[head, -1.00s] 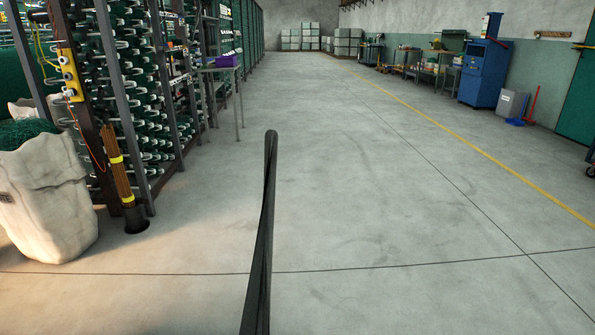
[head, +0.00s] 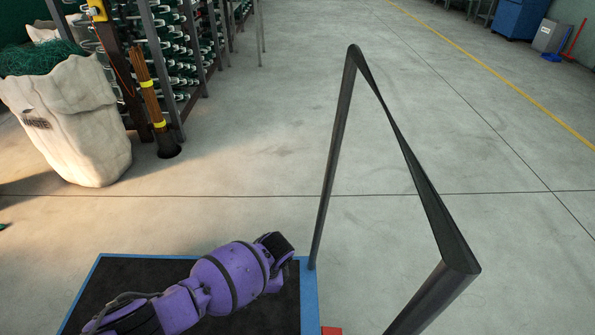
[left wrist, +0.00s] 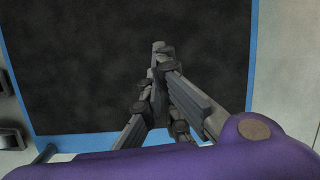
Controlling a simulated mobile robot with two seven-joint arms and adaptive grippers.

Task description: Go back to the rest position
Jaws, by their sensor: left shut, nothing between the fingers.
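In the left wrist view my left gripper (left wrist: 160,48) is shut and empty, with its fingertips together. It points over a black surface with a blue border (left wrist: 140,141). In the head view my purple left arm (head: 225,280) reaches in from the lower left, over the same blue-edged black surface (head: 308,300). I cannot make out the left gripper's fingers in the head view. My right arm and right gripper are in neither current view.
A dark rail frame (head: 330,150) stands close on the right side of the blue-edged surface. A white sack of green netting (head: 75,120) and a rack of spools (head: 180,50) stand at the left. Open concrete floor (head: 260,160) lies ahead.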

